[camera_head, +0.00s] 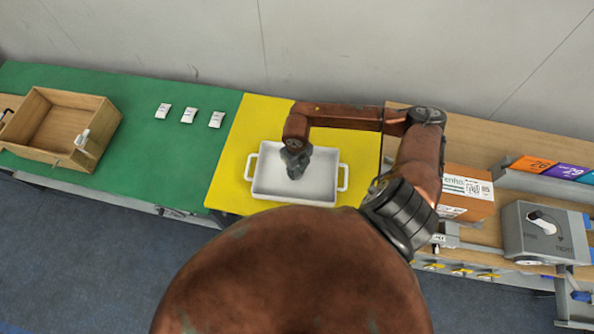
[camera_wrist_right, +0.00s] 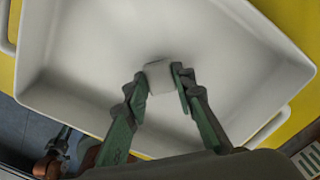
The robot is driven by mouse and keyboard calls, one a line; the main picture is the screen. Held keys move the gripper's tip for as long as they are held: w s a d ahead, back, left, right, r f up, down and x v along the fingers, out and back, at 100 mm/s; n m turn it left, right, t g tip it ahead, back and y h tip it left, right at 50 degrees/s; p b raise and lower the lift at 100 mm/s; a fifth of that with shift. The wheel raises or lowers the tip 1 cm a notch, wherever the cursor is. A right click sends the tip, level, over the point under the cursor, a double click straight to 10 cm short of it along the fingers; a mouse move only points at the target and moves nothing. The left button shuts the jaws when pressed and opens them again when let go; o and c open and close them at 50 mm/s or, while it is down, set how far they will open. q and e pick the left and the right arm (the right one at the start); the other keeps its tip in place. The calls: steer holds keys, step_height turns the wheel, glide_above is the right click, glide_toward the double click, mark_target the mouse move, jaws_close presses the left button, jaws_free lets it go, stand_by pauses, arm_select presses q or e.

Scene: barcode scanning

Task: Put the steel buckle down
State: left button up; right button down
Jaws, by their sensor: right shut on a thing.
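My right gripper (camera_head: 295,170) reaches down over the white tray (camera_head: 262,188) in the head view. In the right wrist view, my right gripper (camera_wrist_right: 163,92) is shut on a small pale, squarish piece (camera_wrist_right: 159,77), which I take to be the steel buckle. The piece sits between the fingertips, over the inside of the white tray (camera_wrist_right: 90,60). I cannot tell whether it touches the tray floor. In the head view the gripper hides it. The rest of the tray looks empty.
The tray stands on a yellow mat (camera_head: 225,185). At right are a carton (camera_head: 462,208) and a grey device (camera_head: 525,243).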

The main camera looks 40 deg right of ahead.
mark_target(297, 172)
steer(key=shift+w+f, duration=0.1)
steer(key=shift+f, duration=0.55)
steer(key=c, duration=1.6)
jaws_free()
steer(key=shift+r, duration=0.1)
steer(key=shift+r, duration=0.1)
step_height(297, 172, up, 12)
steer(key=shift+r+b, duration=0.1)
steer(key=shift+b, duration=0.3)
